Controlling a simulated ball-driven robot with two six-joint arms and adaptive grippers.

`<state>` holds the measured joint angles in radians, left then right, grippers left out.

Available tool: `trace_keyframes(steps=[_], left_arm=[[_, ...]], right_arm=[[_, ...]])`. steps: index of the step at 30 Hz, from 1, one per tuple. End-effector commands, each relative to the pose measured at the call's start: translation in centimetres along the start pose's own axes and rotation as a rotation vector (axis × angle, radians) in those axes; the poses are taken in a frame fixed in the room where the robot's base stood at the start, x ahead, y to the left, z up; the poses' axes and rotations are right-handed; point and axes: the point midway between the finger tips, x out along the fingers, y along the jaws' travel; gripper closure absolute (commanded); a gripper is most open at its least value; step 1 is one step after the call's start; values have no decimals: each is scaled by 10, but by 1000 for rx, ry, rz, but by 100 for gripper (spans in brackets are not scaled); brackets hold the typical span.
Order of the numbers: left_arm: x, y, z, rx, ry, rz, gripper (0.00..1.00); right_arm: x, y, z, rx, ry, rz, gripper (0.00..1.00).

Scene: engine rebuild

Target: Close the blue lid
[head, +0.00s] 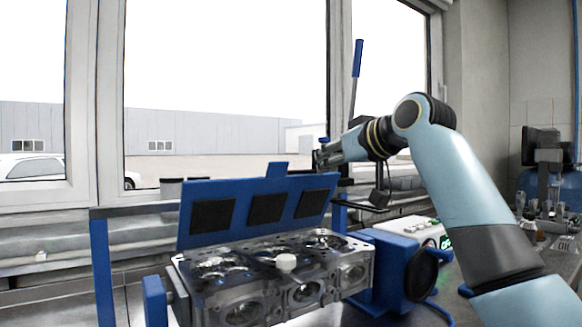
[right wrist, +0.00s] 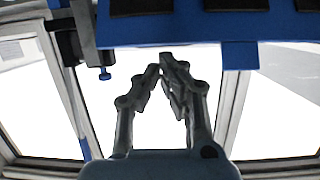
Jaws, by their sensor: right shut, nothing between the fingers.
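The blue lid (head: 257,208) stands raised behind the metal engine block, leaning back, with several dark pads on its near face and a small blue tab (head: 277,169) on its top edge. My right gripper (head: 318,158) is shut and empty, near the top right of the lid, a little right of the tab. In the right wrist view the shut fingertips (right wrist: 167,62) are close to the blue lid edge (right wrist: 190,30); I cannot tell whether they touch it. My left gripper is not in view.
The engine block (head: 285,285) sits in a blue frame (head: 101,265) below the lid. A blue lever (head: 357,62) rises behind my right arm. A blue motor unit (head: 395,265) and a white control box (head: 412,229) stand right of the block. Windows are behind.

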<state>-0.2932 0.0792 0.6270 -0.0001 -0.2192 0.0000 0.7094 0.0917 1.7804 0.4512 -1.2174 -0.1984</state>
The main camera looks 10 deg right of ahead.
Motion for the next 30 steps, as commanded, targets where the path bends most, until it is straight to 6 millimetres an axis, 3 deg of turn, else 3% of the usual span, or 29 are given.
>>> trace_keyframes(steps=[1, 3, 7, 14, 24, 30], left_arm=[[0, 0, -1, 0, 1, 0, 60], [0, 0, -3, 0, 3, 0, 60], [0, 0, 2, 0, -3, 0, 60], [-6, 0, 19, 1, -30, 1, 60], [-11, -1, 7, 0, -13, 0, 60], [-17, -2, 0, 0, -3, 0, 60]], right_arm=[[1, 0, -20, -5, 29, -8, 100], [1, 0, -37, -9, 53, -15, 100], [7, -1, -49, -10, 70, -22, 100], [45, -2, -52, -8, 68, -23, 100], [103, -3, -55, -11, 68, -21, 100], [85, -1, -31, -12, 69, -18, 100]])
